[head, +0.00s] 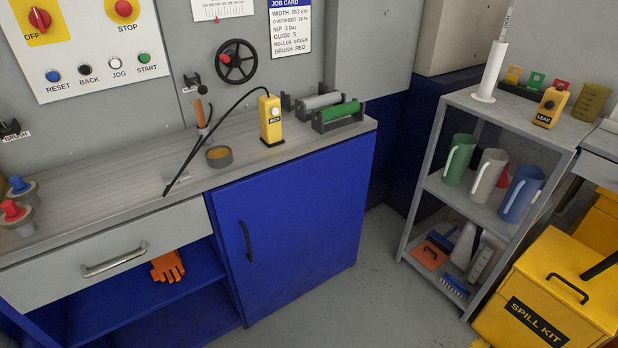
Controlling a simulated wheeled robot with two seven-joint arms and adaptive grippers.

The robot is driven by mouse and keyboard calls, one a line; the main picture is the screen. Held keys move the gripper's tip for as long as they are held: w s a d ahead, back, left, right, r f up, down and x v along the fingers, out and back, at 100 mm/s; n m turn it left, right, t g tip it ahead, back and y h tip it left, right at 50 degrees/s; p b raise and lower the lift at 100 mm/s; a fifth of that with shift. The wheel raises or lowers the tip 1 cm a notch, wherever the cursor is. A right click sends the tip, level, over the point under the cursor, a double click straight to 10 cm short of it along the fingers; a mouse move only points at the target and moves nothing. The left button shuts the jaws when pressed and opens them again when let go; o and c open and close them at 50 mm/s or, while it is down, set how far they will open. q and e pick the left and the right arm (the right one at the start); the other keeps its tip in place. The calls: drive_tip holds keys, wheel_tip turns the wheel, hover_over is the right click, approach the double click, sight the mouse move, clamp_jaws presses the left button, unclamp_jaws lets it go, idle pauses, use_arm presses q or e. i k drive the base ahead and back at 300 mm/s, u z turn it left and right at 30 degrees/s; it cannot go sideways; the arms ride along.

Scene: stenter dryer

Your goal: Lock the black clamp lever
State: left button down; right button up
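A small black clamp lever (192,82) appears to be mounted on the grey wall panel, left of the black handwheel (237,62) with its red knob. The lever is small in the head view, and I cannot tell whether it is locked or loose. Another black fitting (10,129) sits at the far left edge above a label reading BRUSH; it is partly cut off by the picture edge. Neither of my grippers is in view.
A yellow meter (270,119) with a long black probe stands on the grey counter (120,170). A tool with a wooden handle (200,113), a round tin (219,156) and rollers (338,115) are nearby. A shelf rack (460,200) and yellow spill kit (545,295) stand right.

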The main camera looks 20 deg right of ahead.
sight(202, 90)
drive_tip(key=z, duration=0.05)
drive_tip(key=k, duration=0.65)
drive_tip(key=z, duration=0.45)
drive_tip(key=i, duration=1.1)
drive_tip(key=u, duration=0.75)
drive_tip(key=i, duration=0.55)
drive_tip(key=u, duration=0.65)
